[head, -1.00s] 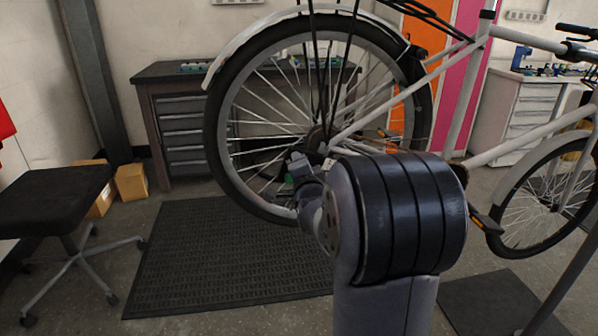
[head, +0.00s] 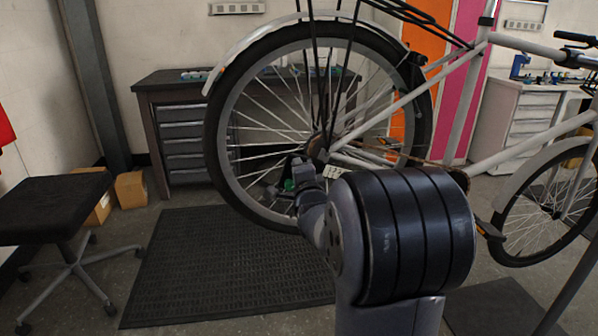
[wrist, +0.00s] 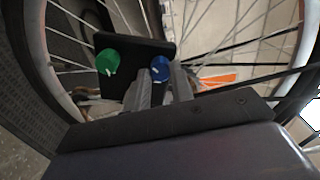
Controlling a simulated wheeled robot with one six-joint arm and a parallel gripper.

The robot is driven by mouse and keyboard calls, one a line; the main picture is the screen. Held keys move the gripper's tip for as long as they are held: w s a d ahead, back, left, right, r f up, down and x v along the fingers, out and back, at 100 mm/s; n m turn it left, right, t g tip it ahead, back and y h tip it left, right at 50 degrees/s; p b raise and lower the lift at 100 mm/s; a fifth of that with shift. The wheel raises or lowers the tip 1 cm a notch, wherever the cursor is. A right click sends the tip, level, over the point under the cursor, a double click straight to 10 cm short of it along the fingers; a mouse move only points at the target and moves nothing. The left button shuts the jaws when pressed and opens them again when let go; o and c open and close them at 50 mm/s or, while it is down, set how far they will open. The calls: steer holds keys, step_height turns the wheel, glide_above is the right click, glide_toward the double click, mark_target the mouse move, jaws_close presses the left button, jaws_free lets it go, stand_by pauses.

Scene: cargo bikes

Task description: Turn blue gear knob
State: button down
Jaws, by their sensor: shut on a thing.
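The blue gear knob (wrist: 161,69) sits at the right end of a dark panel (wrist: 137,52) in the wrist view. A green knob (wrist: 108,62) sits left of it on the same panel. My gripper (wrist: 161,72) has its two fingers on either side of the blue knob and is shut on it. In the head view my gripper (head: 300,166) is beside the rear wheel's hub, and the green knob (head: 289,185) shows just left of it. The blue knob is hidden there by my arm.
The bike's rear wheel (head: 212,150) stands right behind my gripper, its spokes close around it. A black stool (head: 50,205) is at the left, and a workbench (head: 148,110) stands behind. The dark floor mat (head: 220,265) is clear.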

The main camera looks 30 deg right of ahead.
steer(key=c, duration=1.2)
jaws_free()
steer(key=shift+c, duration=0.2)
steer(key=p+v, duration=0.1)
steer(key=v, duration=0.9)
steer(key=shift+s, duration=0.4)
steer(key=x, duration=1)
steer(key=shift+w+b, duration=0.4)
